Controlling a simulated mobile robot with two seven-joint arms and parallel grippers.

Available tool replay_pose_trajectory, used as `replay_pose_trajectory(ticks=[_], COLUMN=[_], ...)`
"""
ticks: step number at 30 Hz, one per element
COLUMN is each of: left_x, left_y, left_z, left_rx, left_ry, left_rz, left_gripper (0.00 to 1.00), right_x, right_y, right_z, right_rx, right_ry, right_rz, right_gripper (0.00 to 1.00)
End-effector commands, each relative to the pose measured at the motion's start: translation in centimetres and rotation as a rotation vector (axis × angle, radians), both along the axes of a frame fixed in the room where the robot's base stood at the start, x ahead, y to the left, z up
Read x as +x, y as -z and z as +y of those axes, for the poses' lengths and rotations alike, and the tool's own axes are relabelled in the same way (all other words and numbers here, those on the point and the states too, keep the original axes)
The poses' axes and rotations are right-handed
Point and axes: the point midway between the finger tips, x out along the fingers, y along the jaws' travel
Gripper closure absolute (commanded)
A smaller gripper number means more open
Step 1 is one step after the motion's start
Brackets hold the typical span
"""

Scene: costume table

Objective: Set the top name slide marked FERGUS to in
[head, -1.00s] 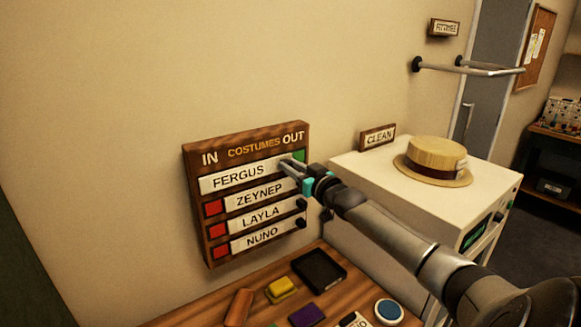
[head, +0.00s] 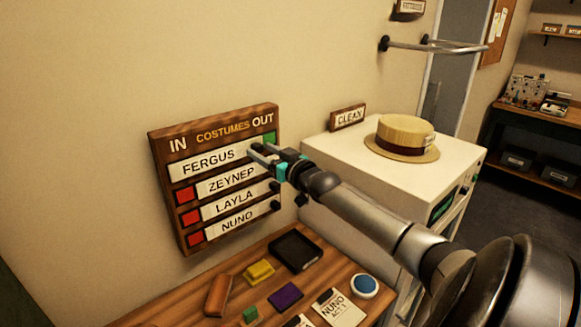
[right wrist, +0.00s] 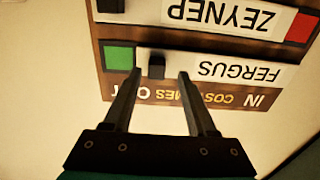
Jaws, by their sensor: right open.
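The wooden in/out board (head: 163,227) hangs on the wall, headed IN at left and OUT at right. The top white FERGUS slide (head: 190,169) sits at the IN end of its row, with a green patch (head: 269,138) uncovered at the OUT end. My right gripper (head: 254,153) is at the right part of this slide. In the right wrist view, upside down, the FERGUS slide (right wrist: 225,72) shows with its dark knob (right wrist: 156,68) between the open fingers, nearer the left one. I cannot tell whether a finger touches it. My left gripper is not in view.
The ZEYNEP, LAYLA and NUNO slides below sit toward OUT, with red patches (head: 185,194) at left. The table (head: 190,295) below holds a black tray (head: 295,250) and small items. A white cabinet (head: 340,147) with a straw hat (head: 405,132) stands right.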

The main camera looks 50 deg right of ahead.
Motion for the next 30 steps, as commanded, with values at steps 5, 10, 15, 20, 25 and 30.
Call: replay_pose_trajectory(ticks=[5, 10, 15, 20, 25, 30], left_x=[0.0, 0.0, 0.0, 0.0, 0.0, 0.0], left_y=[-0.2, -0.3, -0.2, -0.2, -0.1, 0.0], left_z=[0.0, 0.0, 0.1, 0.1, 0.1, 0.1], left_rx=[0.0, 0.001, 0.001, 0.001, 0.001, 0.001], left_ry=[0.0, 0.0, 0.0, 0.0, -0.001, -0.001], left_rz=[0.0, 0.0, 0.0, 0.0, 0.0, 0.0], left_gripper=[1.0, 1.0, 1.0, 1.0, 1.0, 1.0], right_x=[-2.0, -3.8, -5.8, -7.6, -9.6, -11.5], right_y=[0.1, 0.1, 0.1, 0.1, 0.1, 0.1], right_z=[0.2, 0.4, 0.7, 0.9, 1.1, 1.3], right_rx=[-0.001, -0.002, 0.0, -0.001, -0.001, -0.002], right_ry=[-0.001, 0.0, -0.001, -0.001, -0.001, -0.001], right_rz=[0.003, 0.003, 0.003, 0.003, 0.003, 0.004], right_gripper=[0.43, 0.43, 0.43, 0.43, 0.43, 0.43])
